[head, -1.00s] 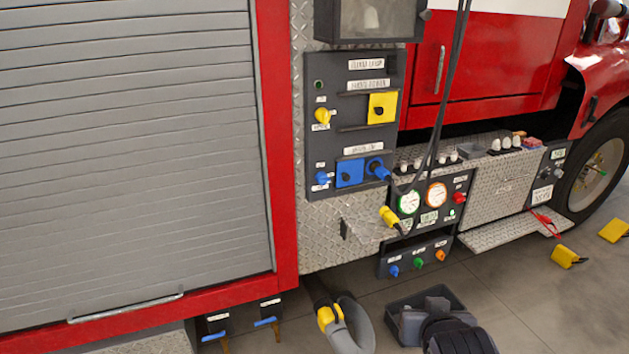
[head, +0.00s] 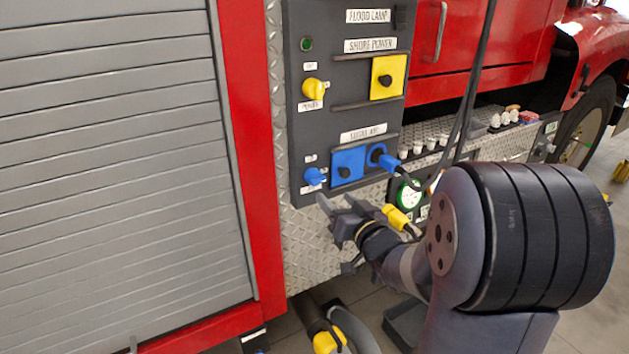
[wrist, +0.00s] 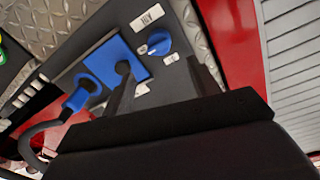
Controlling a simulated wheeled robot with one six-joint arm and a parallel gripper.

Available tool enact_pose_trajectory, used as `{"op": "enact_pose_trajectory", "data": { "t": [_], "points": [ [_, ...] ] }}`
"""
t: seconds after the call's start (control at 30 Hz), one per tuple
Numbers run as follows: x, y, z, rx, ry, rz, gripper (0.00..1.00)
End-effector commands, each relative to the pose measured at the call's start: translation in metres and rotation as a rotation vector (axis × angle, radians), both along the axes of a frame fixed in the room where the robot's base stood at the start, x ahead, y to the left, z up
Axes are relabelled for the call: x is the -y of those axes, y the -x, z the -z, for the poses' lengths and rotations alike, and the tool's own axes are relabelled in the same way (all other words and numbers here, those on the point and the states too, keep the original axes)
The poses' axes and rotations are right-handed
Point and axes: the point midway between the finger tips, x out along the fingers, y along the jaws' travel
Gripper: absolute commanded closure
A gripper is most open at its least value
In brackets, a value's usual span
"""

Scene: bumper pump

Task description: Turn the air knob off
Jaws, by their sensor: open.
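The blue air knob (head: 314,176) sits at the lower left of the dark panel (head: 308,135), between two small labels. It also shows in the wrist view (wrist: 159,43), with a white mark on its face. My gripper (head: 337,204) is open and empty, just below and right of the knob in the head view. In the wrist view the two fingers (wrist: 158,75) point towards the panel, with the knob beyond the gap between them. They look apart from it; the exact distance is hard to tell.
A blue square cover (head: 348,167) and a blue plug (head: 383,159) with a hanging cable sit right of the knob. A yellow knob (head: 313,88) is above, beside a yellow cover (head: 389,76). A yellow connector (head: 397,217) hangs near my arm. Left is a shutter (head: 110,150).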

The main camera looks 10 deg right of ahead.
Motion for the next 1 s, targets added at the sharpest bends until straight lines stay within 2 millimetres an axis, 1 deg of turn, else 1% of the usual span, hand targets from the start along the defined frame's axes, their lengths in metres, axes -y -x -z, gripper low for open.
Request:
{"op": "enact_pose_trajectory", "data": {
  "t": [0.1,0.3,0.4,0.5,0.63,0.87,0.9,1.0],
  "points": [
    [-0.007,-0.022,0.0,-0.001,0.0,-0.003,0.43],
    [-0.016,-0.059,0.0,-0.001,0.001,-0.001,0.43],
    [-0.019,-0.072,0.0,-0.001,0.001,0.001,0.43],
    [-0.022,-0.082,0.0,-0.002,0.002,0.0,0.43],
    [-0.023,-0.088,-0.001,0.0,0.002,0.001,0.43],
    [-0.023,-0.088,0.0,0.0,0.002,0.002,0.43],
    [-0.023,-0.088,0.0,0.0,0.002,0.002,0.44],
    [-0.023,-0.088,0.0,0.0,0.002,0.002,0.52]
  ]
}}
